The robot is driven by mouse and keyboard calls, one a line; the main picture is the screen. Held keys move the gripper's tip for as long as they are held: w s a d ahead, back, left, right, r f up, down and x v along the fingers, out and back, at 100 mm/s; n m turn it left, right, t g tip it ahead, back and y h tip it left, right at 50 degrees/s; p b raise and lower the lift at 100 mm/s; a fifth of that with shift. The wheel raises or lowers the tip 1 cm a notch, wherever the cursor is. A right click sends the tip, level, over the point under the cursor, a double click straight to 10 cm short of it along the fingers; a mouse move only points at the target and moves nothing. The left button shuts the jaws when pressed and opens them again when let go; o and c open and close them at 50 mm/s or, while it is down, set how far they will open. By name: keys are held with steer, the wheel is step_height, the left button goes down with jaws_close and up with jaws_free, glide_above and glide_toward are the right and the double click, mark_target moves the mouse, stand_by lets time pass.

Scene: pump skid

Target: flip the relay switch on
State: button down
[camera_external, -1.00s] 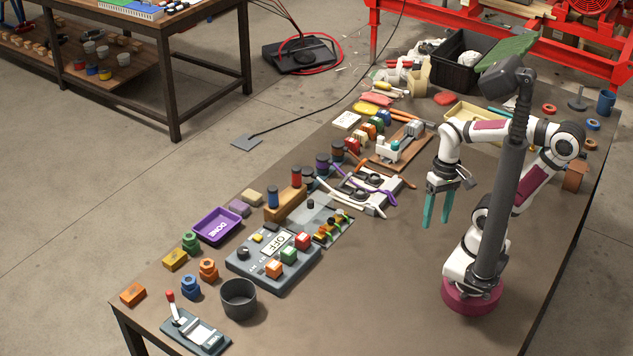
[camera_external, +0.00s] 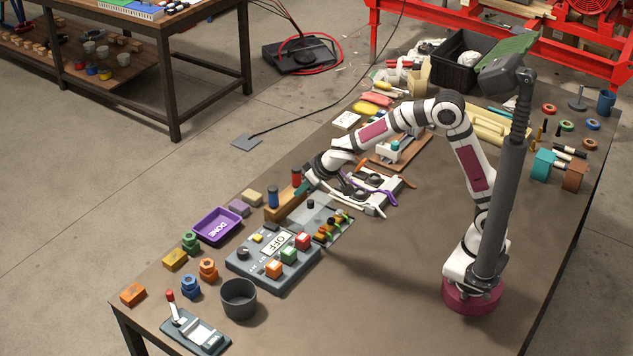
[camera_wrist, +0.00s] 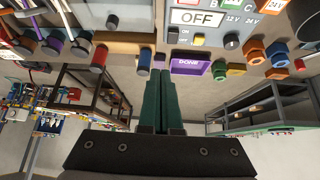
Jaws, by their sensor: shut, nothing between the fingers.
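The grey control box (camera_external: 262,272) stands on the near left of the table. Its display reads OFF (camera_external: 277,243), and the display also shows at the top of the wrist view (camera_wrist: 197,18). A small switch marked ON and OFF (camera_wrist: 173,36) sits beside a yellow button (camera_wrist: 198,40) and a black knob (camera_wrist: 232,42). My gripper (camera_external: 301,188) is beyond the box, near a wooden block (camera_external: 288,208) holding a blue and a red cylinder. In the wrist view its green fingers (camera_wrist: 162,88) are together and empty. I cannot tell whether it touches the block.
A purple DONE tray (camera_external: 218,226) lies left of the block. A grey cup (camera_external: 239,300) and a red-knobbed lever unit (camera_external: 196,332) stand at the near left. Cables and a white fixture (camera_external: 372,192) lie under my arm. The table's near right is clear.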

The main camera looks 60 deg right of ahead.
steer(key=shift+w+a+f+n, duration=0.15)
steer(key=shift+w+a+f, duration=0.1)
steer(key=shift+w+a, duration=0.3)
steer(key=shift+w+a+f+n, duration=0.15)
steer(key=shift+w+a+f, duration=0.15)
steer(key=shift+a, duration=0.3)
glide_above(271, 225)
steer(key=s, duration=0.2)
step_height(271, 225, down, 8)
steer(key=shift+f, duration=0.2)
steer(key=shift+s+f, duration=0.25)
steer(key=shift+f, duration=0.95)
steer(key=shift+s+f, duration=0.1)
steer(key=shift+f, duration=0.45)
